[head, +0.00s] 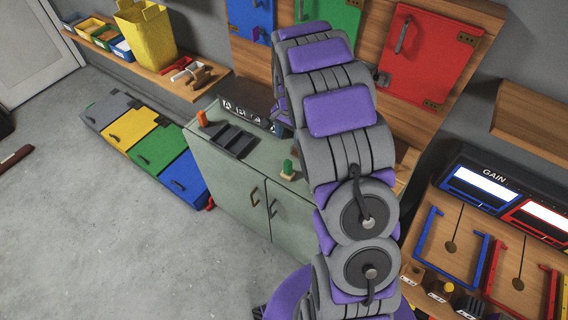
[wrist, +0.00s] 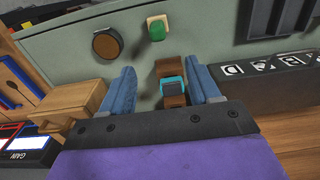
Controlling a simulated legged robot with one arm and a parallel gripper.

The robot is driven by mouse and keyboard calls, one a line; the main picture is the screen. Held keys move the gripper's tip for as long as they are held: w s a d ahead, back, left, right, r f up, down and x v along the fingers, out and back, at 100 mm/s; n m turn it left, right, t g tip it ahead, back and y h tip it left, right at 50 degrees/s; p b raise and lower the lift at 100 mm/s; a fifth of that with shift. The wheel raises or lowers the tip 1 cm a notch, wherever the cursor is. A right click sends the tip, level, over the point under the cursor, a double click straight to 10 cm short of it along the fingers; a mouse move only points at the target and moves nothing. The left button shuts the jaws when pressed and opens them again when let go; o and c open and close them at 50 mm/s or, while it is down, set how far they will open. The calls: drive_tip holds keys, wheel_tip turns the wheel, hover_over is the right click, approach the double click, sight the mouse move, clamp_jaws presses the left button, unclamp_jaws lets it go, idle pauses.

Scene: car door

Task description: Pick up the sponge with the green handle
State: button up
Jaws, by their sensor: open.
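The sponge with the green handle (head: 287,169) sits on the pale green cabinet top, near its front edge, left of my arm in the head view. In the wrist view the green handle (wrist: 157,30) stands on a pale base, beyond my fingertips and roughly between their lines. My gripper (wrist: 162,72) is open, its two blue fingers spread apart. A brown object with a teal part (wrist: 172,88) shows between the fingers; I cannot tell whether it touches them. In the head view my arm hides most of the gripper.
A round brown-topped object (wrist: 107,43) stands beside the sponge. A dark ridged tray (head: 232,139) and an orange object (head: 202,118) share the cabinet top (head: 210,155). A dark lettered box (head: 248,101) stands behind. A wooden block (wrist: 72,97) is left of my fingers.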

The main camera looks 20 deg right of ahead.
sight(288, 161)
drive_tip(key=f, duration=0.3)
drive_tip(key=f+b, duration=0.1)
drive_tip(key=f, duration=0.6)
drive_tip(key=shift+s+a+f+b, duration=0.15)
drive_tip(key=shift+a+f+b, duration=0.15)
drive_tip(key=shift+f+b, duration=0.1)
drive_tip(key=shift+d+f, duration=0.15)
drive_tip(key=shift+f, duration=0.65)
wheel_tip(288, 161, down, 4)
drive_tip(key=shift+s+f+b, duration=0.1)
drive_tip(key=shift+f+b, duration=0.1)
drive_tip(key=shift+b, duration=0.4)
drive_tip(key=shift+r, duration=0.1)
drive_tip(key=shift+c, duration=0.2)
drive_tip(key=c, duration=1)
